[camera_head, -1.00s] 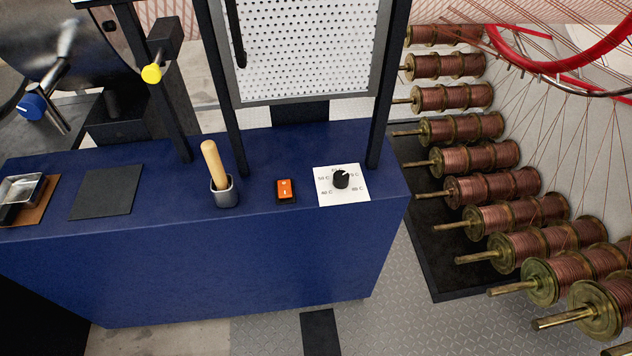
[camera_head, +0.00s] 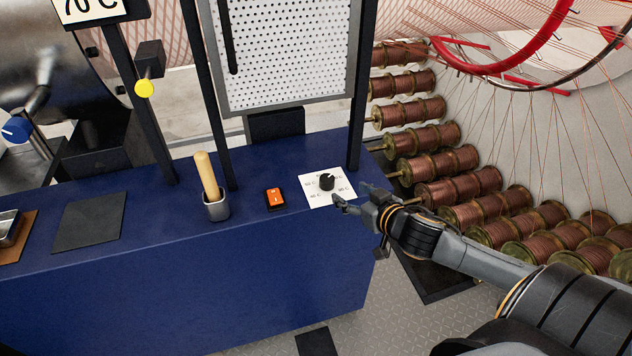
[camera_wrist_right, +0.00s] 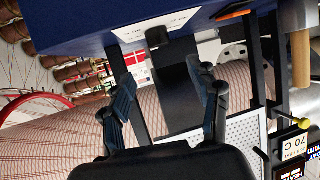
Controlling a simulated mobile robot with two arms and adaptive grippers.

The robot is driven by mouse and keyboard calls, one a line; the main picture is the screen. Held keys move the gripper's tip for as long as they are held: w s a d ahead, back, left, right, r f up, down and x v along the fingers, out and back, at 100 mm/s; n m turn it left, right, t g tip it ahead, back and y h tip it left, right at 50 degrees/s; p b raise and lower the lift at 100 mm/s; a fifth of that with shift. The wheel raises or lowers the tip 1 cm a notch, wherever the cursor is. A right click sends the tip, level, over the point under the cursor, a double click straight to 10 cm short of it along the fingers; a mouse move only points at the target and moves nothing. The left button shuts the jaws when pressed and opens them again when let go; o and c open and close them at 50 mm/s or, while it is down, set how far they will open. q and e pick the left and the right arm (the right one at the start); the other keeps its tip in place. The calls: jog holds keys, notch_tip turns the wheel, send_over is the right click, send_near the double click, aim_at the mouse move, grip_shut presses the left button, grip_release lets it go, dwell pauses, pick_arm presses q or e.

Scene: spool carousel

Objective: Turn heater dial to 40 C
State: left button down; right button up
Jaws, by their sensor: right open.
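The heater dial (camera_head: 327,182) is a black knob on a white printed card (camera_head: 318,200) on the blue bench top. Its small temperature marks are hard to read. My right gripper (camera_head: 352,196) is open and empty, just right of the dial, with its fingers pointing towards it and apart from it. In the right wrist view the dial (camera_wrist_right: 157,37) shows beyond the spread fingers of the gripper (camera_wrist_right: 154,62), with parts of the white card (camera_wrist_right: 135,33) around it. My left gripper is not in view.
An orange switch (camera_head: 275,197) and a grey cup (camera_head: 215,206) with a wooden handle (camera_head: 206,173) stand left of the dial. A black post (camera_head: 357,120) rises behind it. Copper spools (camera_head: 458,187) lie to the right. A display (camera_head: 88,9) reads 70 C.

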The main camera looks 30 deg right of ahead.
aim_at(329, 179)
jog(key=p+x, duration=0.1)
jog(key=x, duration=1.2)
jog(key=shift+d+f, duration=0.1)
jog(key=shift+c, duration=0.3)
jog(key=c, duration=1.1)
jog(key=shift+c, duration=0.2)
